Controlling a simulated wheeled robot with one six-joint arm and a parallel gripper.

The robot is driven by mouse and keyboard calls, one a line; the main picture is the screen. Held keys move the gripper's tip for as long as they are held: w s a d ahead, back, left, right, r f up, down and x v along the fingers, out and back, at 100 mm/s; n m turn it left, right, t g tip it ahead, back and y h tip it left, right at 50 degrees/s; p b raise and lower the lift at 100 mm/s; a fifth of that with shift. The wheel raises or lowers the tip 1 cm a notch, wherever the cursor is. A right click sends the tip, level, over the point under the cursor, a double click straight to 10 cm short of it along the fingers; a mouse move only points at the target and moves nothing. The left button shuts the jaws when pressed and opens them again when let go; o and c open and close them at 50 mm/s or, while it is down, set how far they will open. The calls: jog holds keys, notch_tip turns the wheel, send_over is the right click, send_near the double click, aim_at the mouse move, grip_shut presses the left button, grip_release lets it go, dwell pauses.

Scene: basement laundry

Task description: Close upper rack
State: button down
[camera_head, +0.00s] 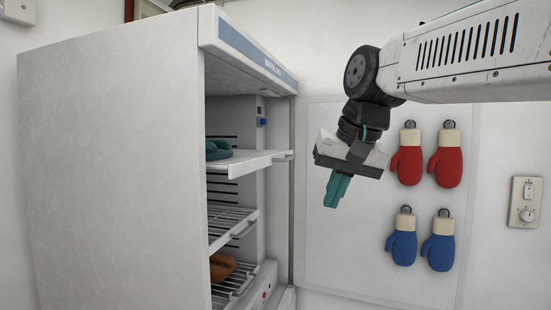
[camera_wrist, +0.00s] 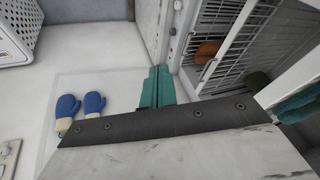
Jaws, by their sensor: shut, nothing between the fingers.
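The upper rack (camera_head: 246,160) is a white shelf in an open-fronted white cabinet (camera_head: 110,170). It juts out past the cabinet's front opening, with a teal item (camera_head: 217,149) on it. In the wrist view, the upper rack (camera_wrist: 288,85) is at the right edge, partly cut off, with teal cloth-like items (camera_wrist: 300,106) beside its edge. My gripper (camera_head: 334,200) has teal fingers pressed together with nothing between them. It hangs to the right of the rack's front edge, apart from it, pointing down. Its fingers (camera_wrist: 158,80) also show in the wrist view.
A lower wire rack (camera_head: 232,222) and a bottom rack with an orange-brown item (camera_head: 222,267) are below. Red mitts (camera_head: 407,163) and blue mitts (camera_head: 403,246) hang on the wall panel behind my gripper. A white basket (camera_wrist: 18,35) shows in the wrist view.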

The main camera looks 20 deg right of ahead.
jog(key=w+r+m+t, duration=0.2)
jog(key=w+r, duration=0.8)
jog(key=r, duration=0.2)
jog(key=w+a+f, duration=0.4)
jog(key=w+f, duration=0.3)
jog(key=w, duration=0.1)
jog(key=shift+w+t+y, duration=0.3)
jog(key=shift+y, duration=0.1)
jog(key=shift+f, duration=0.1)
